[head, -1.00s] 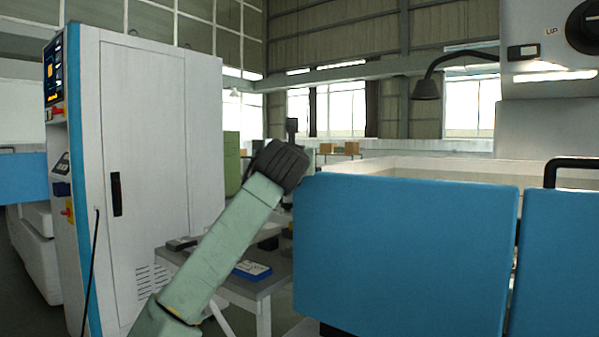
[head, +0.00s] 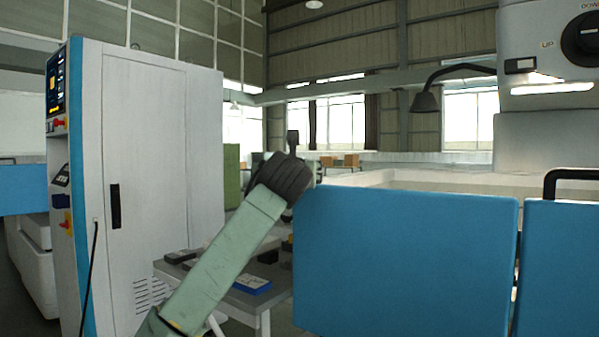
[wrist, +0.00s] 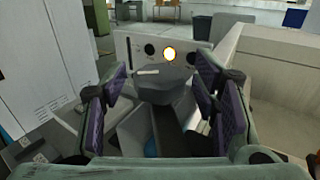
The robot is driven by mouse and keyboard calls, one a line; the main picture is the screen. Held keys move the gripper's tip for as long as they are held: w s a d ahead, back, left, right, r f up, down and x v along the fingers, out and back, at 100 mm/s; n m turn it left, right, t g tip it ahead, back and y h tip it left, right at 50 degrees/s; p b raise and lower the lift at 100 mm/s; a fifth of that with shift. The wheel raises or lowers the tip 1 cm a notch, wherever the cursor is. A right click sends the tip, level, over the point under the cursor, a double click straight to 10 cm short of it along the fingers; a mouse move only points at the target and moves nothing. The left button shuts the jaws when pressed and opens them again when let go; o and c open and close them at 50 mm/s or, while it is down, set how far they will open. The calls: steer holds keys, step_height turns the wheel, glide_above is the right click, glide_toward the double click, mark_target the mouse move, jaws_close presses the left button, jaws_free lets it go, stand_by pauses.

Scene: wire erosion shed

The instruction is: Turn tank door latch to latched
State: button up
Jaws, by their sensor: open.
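The blue tank panels stand at the right in the head view: a large one (head: 405,262) and a second one (head: 555,268) beside it, with a narrow gap between. A black bar handle (head: 570,178) rises above the second panel. I cannot make out the door latch or its position in either view. My gripper (wrist: 163,78) is open in the wrist view, its dark purple-padded fingers spread apart with nothing held between them. In the head view the dark end of my arm is beside the large panel's upper left corner, and the fingers are hidden.
A tall white cabinet (head: 160,170) stands at the left. A grey table (head: 245,300) with a blue-and-white item is behind my arm. In the wrist view, a grey panel (wrist: 190,48) with dark knobs and a glowing yellow round light is beyond the fingers.

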steer(key=s+a, duration=0.1)
steer(key=s, duration=1.1)
steer(key=shift+a, duration=0.15)
